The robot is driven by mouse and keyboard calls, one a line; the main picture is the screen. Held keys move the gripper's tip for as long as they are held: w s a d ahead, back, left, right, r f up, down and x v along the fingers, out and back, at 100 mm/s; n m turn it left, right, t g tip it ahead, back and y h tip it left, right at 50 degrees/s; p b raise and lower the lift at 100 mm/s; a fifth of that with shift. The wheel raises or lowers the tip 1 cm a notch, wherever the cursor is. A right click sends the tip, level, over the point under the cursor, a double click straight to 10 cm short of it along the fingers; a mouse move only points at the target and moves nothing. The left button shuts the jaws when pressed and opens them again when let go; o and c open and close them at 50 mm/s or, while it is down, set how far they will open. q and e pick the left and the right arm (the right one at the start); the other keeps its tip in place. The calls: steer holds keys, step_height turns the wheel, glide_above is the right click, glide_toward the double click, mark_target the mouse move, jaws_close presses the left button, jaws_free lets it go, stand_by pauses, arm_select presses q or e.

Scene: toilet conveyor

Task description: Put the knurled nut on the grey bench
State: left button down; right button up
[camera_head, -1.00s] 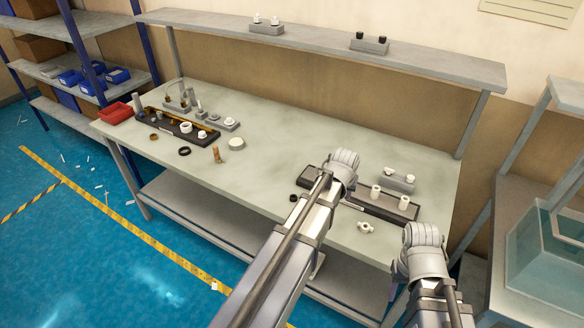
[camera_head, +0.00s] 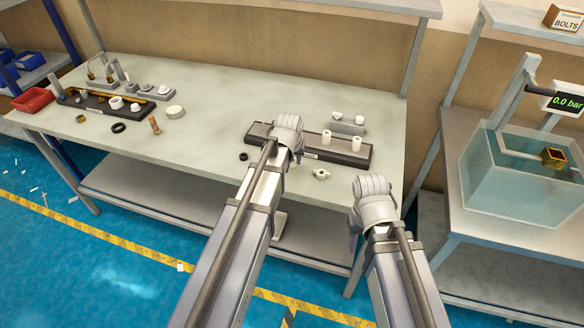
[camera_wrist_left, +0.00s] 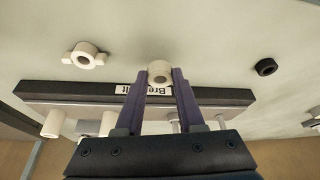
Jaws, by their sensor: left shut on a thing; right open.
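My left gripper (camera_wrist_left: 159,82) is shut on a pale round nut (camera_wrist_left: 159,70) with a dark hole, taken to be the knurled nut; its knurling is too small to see. In the head view, my left wrist hides the nut and fingers over the dark tray (camera_head: 350,157). My right gripper (camera_head: 372,195) is near the table's front right; its fingers are mostly hidden and it holds nothing visible. A grey bench (camera_head: 452,207) with a water tank stands at the right. The pale grey table (camera_head: 215,135) carries the parts; I cannot tell which surface the task calls grey bench.
A pale winged nut (camera_head: 320,174) and a black nut (camera_head: 243,156) lie near the tray. White cylinders (camera_head: 327,136) stand on it, with a grey block (camera_head: 347,124) behind. The glass tank (camera_head: 505,190) fills much of the right bench. The table's middle is clear.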

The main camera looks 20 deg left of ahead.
arm_select(q)
steer(key=shift+f+b, duration=0.75)
steer(key=shift+f, duration=0.45)
arm_select(e)
steer(key=shift+f, duration=1.25)
arm_select(q)
steer(key=shift+f, duration=0.25)
steer(key=c, duration=0.5)
jaws_free()
steer(key=shift+r, duration=0.1)
arm_select(e)
steer(key=shift+f, duration=0.15)
arm_select(q)
steer(key=shift+r, duration=0.15)
